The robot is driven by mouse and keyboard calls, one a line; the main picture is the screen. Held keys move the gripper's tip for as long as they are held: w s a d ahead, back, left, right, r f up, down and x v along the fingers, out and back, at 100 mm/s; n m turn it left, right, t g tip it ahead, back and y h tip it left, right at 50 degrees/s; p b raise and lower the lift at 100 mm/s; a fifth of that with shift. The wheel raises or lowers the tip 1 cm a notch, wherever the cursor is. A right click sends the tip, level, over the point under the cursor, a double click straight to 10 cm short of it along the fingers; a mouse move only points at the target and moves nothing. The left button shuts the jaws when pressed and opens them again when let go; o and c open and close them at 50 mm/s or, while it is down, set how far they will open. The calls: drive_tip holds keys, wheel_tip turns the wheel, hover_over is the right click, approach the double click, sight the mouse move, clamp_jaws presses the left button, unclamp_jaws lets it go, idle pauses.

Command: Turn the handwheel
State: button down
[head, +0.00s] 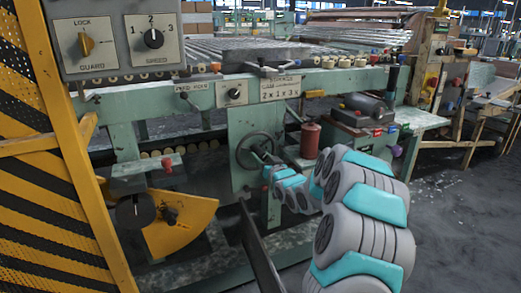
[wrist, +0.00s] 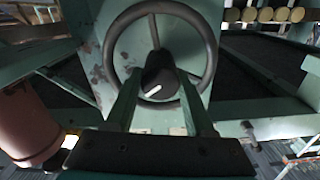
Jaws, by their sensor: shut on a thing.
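The handwheel (head: 238,152) is a dark ring with spokes on the front of the pale green machine. In the wrist view the handwheel (wrist: 154,30) fills the upper middle, with its dark hub (wrist: 158,82) bearing a white mark. My gripper (wrist: 158,90) reaches up to the wheel's centre, one green finger on each side of the hub, and is shut on it. In the head view my gripper (head: 267,162) is small and partly hidden at the wheel's lower right. The lower part of the rim is partly covered by the fingers.
A red-brown cylinder (head: 310,140) stands right of the wheel; it also shows in the wrist view (wrist: 28,120). A yellow-and-black striped guard (head: 45,190) and a control panel (head: 125,45) stand at left. A yellow quadrant plate (head: 185,225) is low at left.

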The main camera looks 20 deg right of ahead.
drive_tip(key=m+p, duration=0.2)
drive_tip(key=m, duration=0.1)
drive_tip(key=shift+r, duration=0.1)
drive_tip(key=shift+m+p, duration=0.5)
drive_tip(key=shift+m, duration=1.2)
drive_tip(key=shift+c, duration=1.3)
unclamp_jaws()
drive_tip(key=s+b, duration=0.1)
drive_tip(key=s, duration=0.6)
drive_tip(key=shift+s+d, duration=0.15)
drive_tip(key=shift+s, duration=0.25)
